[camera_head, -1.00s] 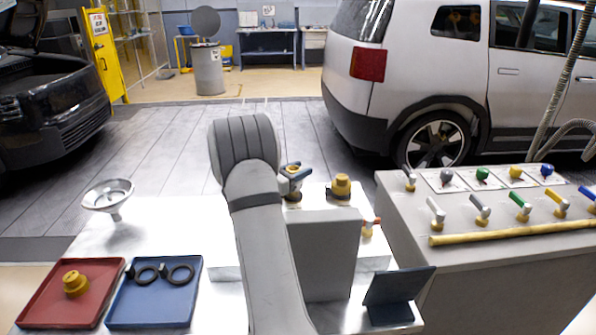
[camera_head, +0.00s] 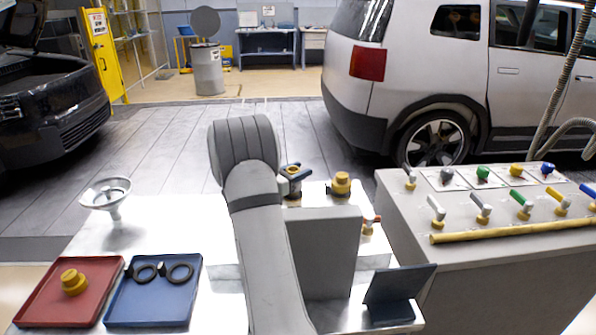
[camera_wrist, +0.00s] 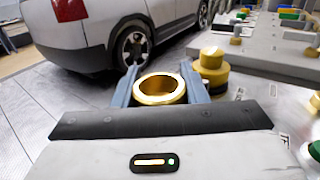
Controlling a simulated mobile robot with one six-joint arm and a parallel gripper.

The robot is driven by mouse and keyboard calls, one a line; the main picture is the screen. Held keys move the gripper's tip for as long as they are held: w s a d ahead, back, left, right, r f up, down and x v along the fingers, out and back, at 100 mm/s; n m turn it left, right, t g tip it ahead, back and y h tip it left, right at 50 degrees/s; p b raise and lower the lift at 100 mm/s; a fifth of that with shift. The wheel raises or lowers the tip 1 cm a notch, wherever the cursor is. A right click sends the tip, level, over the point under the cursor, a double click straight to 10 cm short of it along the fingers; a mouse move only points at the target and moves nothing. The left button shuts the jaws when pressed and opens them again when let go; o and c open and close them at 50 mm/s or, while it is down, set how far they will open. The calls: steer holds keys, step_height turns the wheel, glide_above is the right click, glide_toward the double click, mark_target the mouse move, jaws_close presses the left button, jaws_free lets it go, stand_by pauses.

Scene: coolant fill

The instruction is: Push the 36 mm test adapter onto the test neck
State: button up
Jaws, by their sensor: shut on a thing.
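My gripper (camera_wrist: 161,86) is shut on a brass ring, the adapter (camera_wrist: 160,99), which sits between the two blue-grey fingers in the wrist view. Its open top faces the camera. In the head view my gripper (camera_head: 294,172) is partly hidden behind my arm, above the bench's far part. I cannot tell whether the adapter touches a neck. A stepped yellow fitting (camera_head: 341,184) stands upright just to the right; it also shows in the wrist view (camera_wrist: 211,68).
A red tray (camera_head: 40,310) holds another yellow fitting (camera_head: 74,281). A blue tray (camera_head: 150,317) holds black rings. A funnel (camera_head: 107,194) stands behind them. A grey block (camera_head: 325,250) and dark panel (camera_head: 400,287) are right of my arm; a valve console (camera_head: 480,250) stands farther right.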

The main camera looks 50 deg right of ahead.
steer(key=shift+f, duration=0.3)
steer(key=o, duration=1.1)
steer(key=shift+a+f, duration=0.1)
steer(key=a, duration=0.5)
steer(key=w+a+b, duration=0.1)
steer(key=a, duration=0.1)
steer(key=shift+a+r, duration=0.2)
steer(key=shift+a, duration=0.15)
steer(key=shift+r, duration=0.1)
